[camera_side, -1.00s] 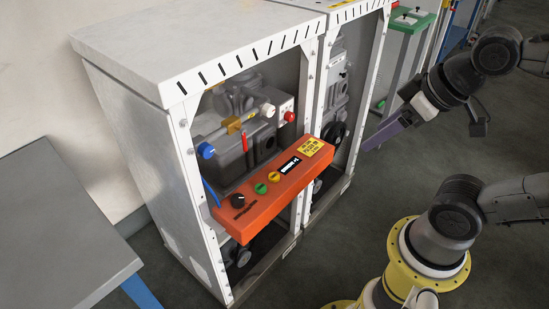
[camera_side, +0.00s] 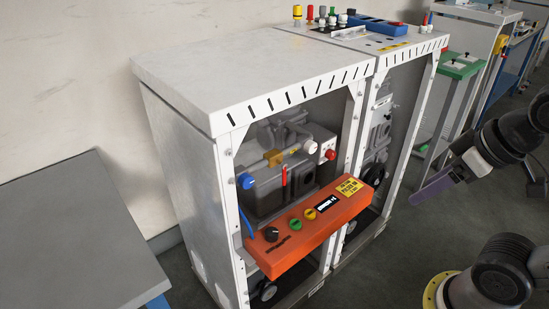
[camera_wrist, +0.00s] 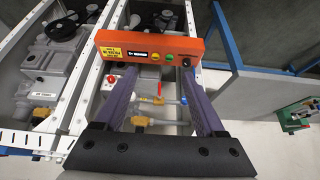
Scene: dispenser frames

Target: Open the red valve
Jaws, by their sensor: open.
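A thin red lever (camera_side: 284,177), which looks like the red valve, stands upright at the pump unit inside the near cabinet, behind the orange panel. It also shows as a small red strip in the wrist view (camera_wrist: 158,88). A red round knob (camera_side: 330,154) sits on a white box to its right; I cannot be sure which red part is the valve. My gripper (camera_wrist: 162,72), with long purple fingers, is open and empty. In the side view my gripper (camera_side: 433,187) is outside the cabinet, to the right and well apart from the lever.
The orange panel (camera_side: 325,228) with a black knob and green and yellow buttons crosses the cabinet's front opening. White cabinet frame posts (camera_side: 352,140) bound the opening. A blue-ended pipe (camera_side: 246,181) lies left of the lever. A grey table (camera_side: 75,235) stands at the left.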

